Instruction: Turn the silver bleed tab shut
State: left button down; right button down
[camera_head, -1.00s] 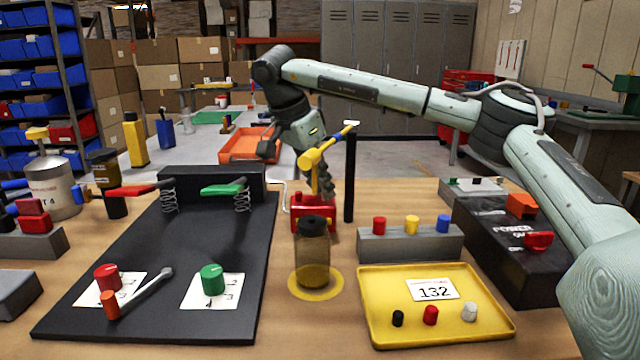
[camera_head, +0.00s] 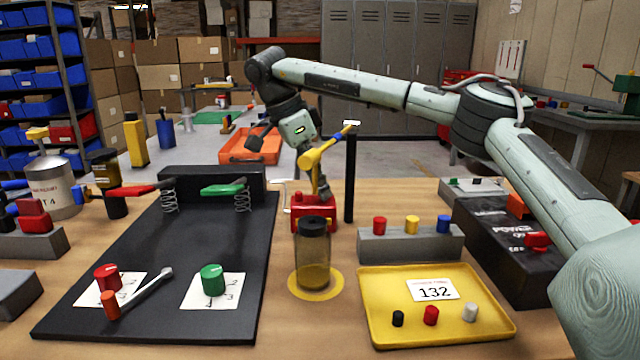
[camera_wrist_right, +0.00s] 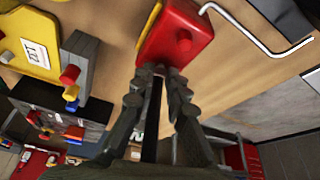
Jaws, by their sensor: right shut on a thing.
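A red pump block (camera_head: 314,212) with a yellow lever (camera_head: 322,152) stands at mid table. The block also shows at the top of the wrist view (camera_wrist_right: 178,35), with a round red knob. My right gripper (camera_head: 321,190) reaches down behind the lever, partly hidden by it. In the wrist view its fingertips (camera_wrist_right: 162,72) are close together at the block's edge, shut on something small. The silver bleed tab itself does not show clearly; the fingers cover the spot where they grip. My left gripper is out of view.
A black post (camera_head: 350,178) stands just right of the block. A lidded jar (camera_head: 312,262) stands in front on a yellow disc. A black board (camera_head: 160,250) lies left, a yellow tray (camera_head: 385,318) right.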

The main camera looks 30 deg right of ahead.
jog(key=shift+w+m+g, duration=0.1)
jog(key=shift+m+g, duration=0.3)
jog(key=shift+m, duration=0.6)
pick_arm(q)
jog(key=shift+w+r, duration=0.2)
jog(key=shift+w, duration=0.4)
pick_arm(e)
jog(key=shift+m+y, duration=0.3)
jog(key=shift+m, duration=0.4)
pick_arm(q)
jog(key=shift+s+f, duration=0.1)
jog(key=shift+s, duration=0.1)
pick_arm(e)
jog(key=c, duration=1.5)
grip_release()
jog(key=shift+c, duration=0.2)
jog(key=shift+w+r, duration=0.1)
jog(key=shift+r, duration=0.1)
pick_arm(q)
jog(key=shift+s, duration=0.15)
pick_arm(e)
jog(key=v, duration=1.1)
jog(key=shift+w+r, duration=0.25)
jog(key=shift+r, duration=0.05)
